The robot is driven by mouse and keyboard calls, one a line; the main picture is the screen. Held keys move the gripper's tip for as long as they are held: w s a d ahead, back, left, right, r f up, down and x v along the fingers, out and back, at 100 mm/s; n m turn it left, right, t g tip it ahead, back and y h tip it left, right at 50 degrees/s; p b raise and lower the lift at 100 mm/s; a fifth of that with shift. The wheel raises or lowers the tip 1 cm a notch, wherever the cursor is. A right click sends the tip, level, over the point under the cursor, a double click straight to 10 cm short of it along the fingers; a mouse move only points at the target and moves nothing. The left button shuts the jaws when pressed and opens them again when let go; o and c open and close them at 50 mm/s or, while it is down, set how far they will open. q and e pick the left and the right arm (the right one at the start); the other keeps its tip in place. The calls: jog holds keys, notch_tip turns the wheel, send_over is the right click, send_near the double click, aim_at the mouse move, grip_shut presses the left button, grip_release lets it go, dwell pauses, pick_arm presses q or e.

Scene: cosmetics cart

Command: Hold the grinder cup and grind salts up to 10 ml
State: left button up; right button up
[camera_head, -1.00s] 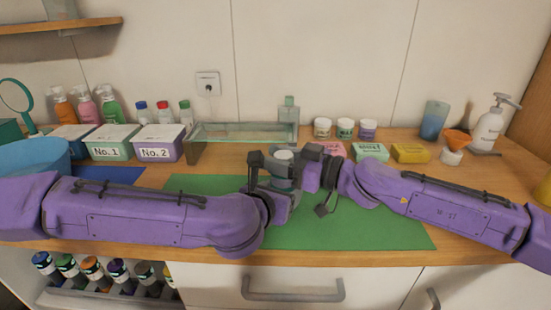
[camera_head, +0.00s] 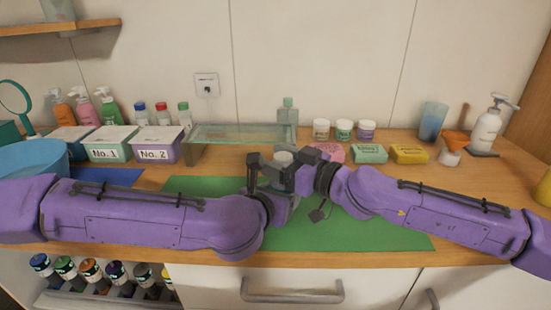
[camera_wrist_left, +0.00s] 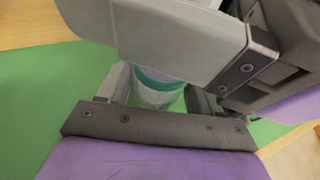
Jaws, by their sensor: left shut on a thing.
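A clear grinder cup with a teal ring (camera_wrist_left: 158,88) stands between my left fingers (camera_wrist_left: 160,98) in the left wrist view. My left gripper (camera_head: 274,182) is shut on it over the green mat (camera_head: 370,232). The cup's pale round top (camera_head: 284,157) shows in the head view between the grippers' dark parts. My right gripper (camera_head: 294,172) is at the upper part of the cup, on its right side. Its grey finger hides much of the cup's top in the left wrist view. I cannot tell whether it is closed on the top, and any salt level is unclear.
A glass-topped stand (camera_head: 237,131) and a pale green bottle (camera_head: 288,112) are behind the grippers. Several jars and soap boxes, including a yellow one (camera_head: 409,154), line the back right. Boxes No. 1 (camera_head: 107,153) and No. 2 (camera_head: 156,153) stand left. The mat's right part is clear.

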jog(key=v, duration=1.2)
jog(key=shift+w, duration=0.1)
jog(key=w+r+n+g+y, duration=0.1)
jog(key=w+n+g+y, duration=0.2)
jog(key=w+n+g, duration=0.75)
jog(key=s+a+g, duration=0.1)
jog(key=a, duration=0.2)
jog(key=s+a+m+g, duration=0.1)
jog(key=s+a, duration=0.1)
jog(key=a, duration=0.2)
jog(key=s+a+g, duration=0.1)
jog(key=s+a, duration=0.1)
jog(key=a, duration=0.1)
jog(key=shift+s+a+r, duration=0.1)
jog(key=shift+s+a, duration=0.1)
